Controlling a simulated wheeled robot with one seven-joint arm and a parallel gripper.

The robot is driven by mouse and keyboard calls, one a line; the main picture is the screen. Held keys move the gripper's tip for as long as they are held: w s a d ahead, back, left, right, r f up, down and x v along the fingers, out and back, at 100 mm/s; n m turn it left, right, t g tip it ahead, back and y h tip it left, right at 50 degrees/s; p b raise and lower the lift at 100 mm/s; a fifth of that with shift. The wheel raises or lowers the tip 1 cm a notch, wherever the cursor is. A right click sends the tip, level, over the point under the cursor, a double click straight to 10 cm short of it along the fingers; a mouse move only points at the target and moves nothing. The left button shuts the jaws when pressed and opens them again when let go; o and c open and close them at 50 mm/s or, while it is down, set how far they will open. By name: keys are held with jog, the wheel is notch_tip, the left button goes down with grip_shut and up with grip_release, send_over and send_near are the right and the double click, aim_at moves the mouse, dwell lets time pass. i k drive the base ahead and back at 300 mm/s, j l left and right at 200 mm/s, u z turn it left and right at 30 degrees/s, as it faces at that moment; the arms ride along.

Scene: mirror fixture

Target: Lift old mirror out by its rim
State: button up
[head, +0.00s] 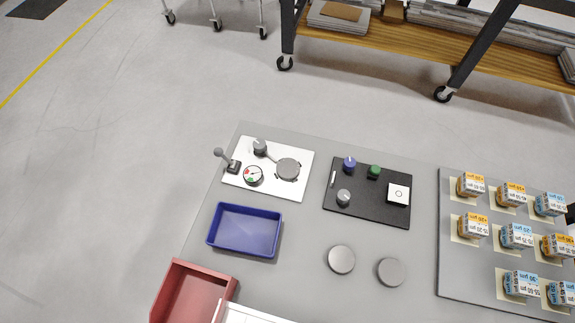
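A white fixture plate (247,188) lies on the grey table. A round grey disc (288,169), seemingly the old mirror, sits in the plate's right part with small dark clips at its edge. A grey bar with a round knob (260,147) reaches to the disc from the upper left. A small lever with a ball end (219,153) and a round dial (253,175) with red and green marks are at the plate's left. Two loose grey discs (341,260) (390,272) lie on the table in front. My gripper is not in view.
A blue tray (215,226) looks empty, below the plate. A red bin (165,297) is at the table's lower left. A black panel (365,208) with knobs stands right of the plate. Several labelled boxes (471,185) stand on a grey board at the far right.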

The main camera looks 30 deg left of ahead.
aim_at(288, 169)
jog(key=k+j+z, duration=0.15)
jog(key=k+z, duration=0.15)
jog(key=k+j+u, duration=0.1)
jog(key=u, duration=0.25)
jog(key=k+j+u, duration=0.15)
jog(key=u, duration=0.25)
jog(key=k+j+u, duration=0.1)
jog(key=u, duration=0.25)
jog(key=j, duration=0.1)
